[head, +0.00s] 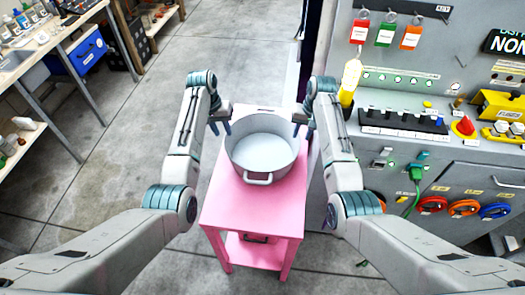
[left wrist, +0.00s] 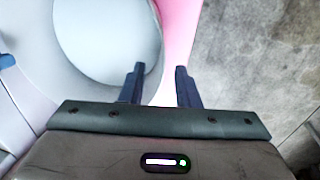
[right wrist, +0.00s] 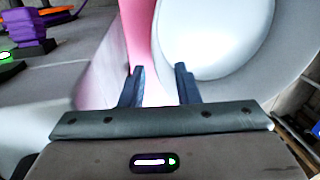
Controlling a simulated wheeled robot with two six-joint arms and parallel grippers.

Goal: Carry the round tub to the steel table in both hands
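The round tub (head: 262,150) is a grey, open, empty pan with a handle on its near side. It stands upright on a pink table (head: 240,205). My left gripper (head: 220,124) is at the tub's left side and my right gripper (head: 301,124) at its right side, both near rim height. In the left wrist view, the left gripper's fingers (left wrist: 161,85) are apart, with the tub's edge near them. In the right wrist view, the right gripper's fingers (right wrist: 160,85) are apart beside the tub's wall (right wrist: 285,40). I cannot tell whether any finger touches it.
A grey panel (head: 440,165) with switches, tags and coloured connectors stands close on the right. A metal-legged bench (head: 50,55) with a blue box (head: 78,52) is at the upper left; I cannot tell if it is the steel table. Concrete floor (head: 130,120) lies open between.

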